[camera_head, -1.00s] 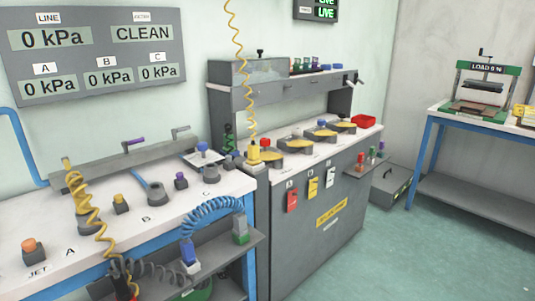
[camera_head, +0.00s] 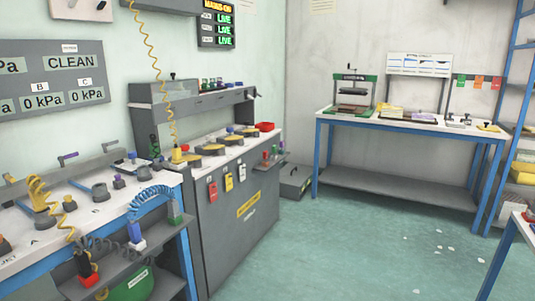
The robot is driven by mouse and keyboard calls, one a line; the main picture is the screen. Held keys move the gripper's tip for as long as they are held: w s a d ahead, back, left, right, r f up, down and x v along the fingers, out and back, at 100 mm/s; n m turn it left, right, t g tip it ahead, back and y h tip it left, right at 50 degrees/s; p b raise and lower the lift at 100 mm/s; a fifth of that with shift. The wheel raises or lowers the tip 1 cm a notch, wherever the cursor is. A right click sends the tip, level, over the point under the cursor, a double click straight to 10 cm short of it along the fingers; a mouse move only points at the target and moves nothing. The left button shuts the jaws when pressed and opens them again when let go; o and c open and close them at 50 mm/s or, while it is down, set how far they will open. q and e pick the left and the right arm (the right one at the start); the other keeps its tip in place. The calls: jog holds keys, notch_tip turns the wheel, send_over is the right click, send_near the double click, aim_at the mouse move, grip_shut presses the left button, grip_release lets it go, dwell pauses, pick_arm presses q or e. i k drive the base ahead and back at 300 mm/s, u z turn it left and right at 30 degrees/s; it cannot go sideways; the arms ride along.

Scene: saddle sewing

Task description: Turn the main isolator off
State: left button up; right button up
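No switch in the head view is clearly marked as the main isolator. A black status display (camera_head: 217,24) high on the wall reads MAINS ON, with several green LIVE lines below. A pale grey box (camera_head: 84,10) with a small red part is cut off by the top edge at the left; I cannot tell what it is. The grey cabinet (camera_head: 215,235) carries a red tag (camera_head: 213,191), a yellow tag (camera_head: 229,183) and a white tag (camera_head: 242,170) on its front. Neither of my grippers is in view.
A white-topped bench (camera_head: 75,232) with coiled hoses stands at the left, beside the cabinet. A blue-framed table (camera_head: 415,125) with a press (camera_head: 354,92) stands at the back. A grey case (camera_head: 294,184) lies on the floor. The green floor (camera_head: 350,240) at centre is mostly open.

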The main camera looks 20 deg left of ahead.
aim_at(185, 148)
jog(key=z, duration=0.75)
jog(key=i, duration=0.3)
jog(key=u, duration=1.1)
jog(key=i, duration=1.65)
jog(key=u, duration=1.35)
